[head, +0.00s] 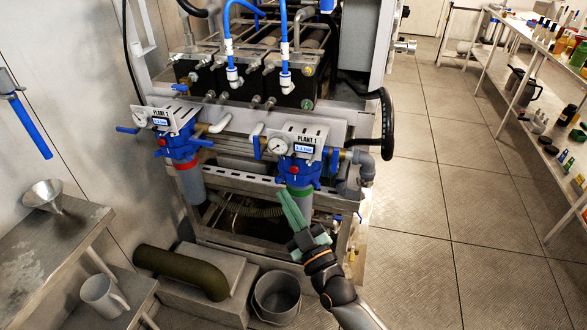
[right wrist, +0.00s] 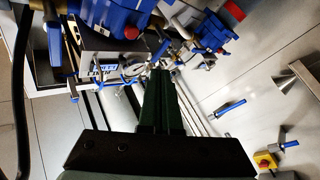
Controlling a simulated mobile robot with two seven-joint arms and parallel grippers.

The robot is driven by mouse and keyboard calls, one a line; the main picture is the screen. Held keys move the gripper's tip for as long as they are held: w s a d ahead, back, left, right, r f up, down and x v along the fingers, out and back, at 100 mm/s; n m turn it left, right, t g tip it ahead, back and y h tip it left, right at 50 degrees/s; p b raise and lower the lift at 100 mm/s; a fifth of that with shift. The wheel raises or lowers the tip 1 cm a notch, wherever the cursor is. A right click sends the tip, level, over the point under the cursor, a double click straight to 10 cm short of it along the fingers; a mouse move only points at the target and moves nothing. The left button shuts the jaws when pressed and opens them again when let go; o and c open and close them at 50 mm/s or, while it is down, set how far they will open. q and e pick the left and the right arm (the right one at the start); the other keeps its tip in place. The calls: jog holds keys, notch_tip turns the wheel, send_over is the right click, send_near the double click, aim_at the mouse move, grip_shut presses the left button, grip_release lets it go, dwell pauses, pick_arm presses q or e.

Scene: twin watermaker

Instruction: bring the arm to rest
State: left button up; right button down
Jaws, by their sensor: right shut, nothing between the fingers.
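My right gripper (head: 290,209) has green fingers and reaches up from the lower right in the head view. It is shut and holds nothing. Its fingertips are in front of the right filter housing (head: 299,172), which has a blue head, a green ring and a grey bowl under a PLANT 1 gauge plate; I cannot tell whether they touch. In the right wrist view the closed fingers (right wrist: 161,104) point toward blue valves and a gauge plate (right wrist: 103,68). My left gripper is not in view.
The PLANT 2 filter housing (head: 181,150) with a red ring stands to the left. A grey bucket (head: 276,297) and a dark green hose piece (head: 182,270) are below. A steel bench (head: 60,235) holds a funnel (head: 43,194). The floor (head: 455,230) at right is clear before a shelf (head: 530,100).

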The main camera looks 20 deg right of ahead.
jog(key=s+d+f+m+g+h, duration=0.1)
jog(key=s+f+m+g, duration=0.4)
jog(key=s+f+g, duration=0.7)
jog(key=s+f, duration=1.1)
jog(key=f, duration=0.1)
jog(key=shift+s+d, duration=0.25)
jog(key=shift+d, duration=0.05)
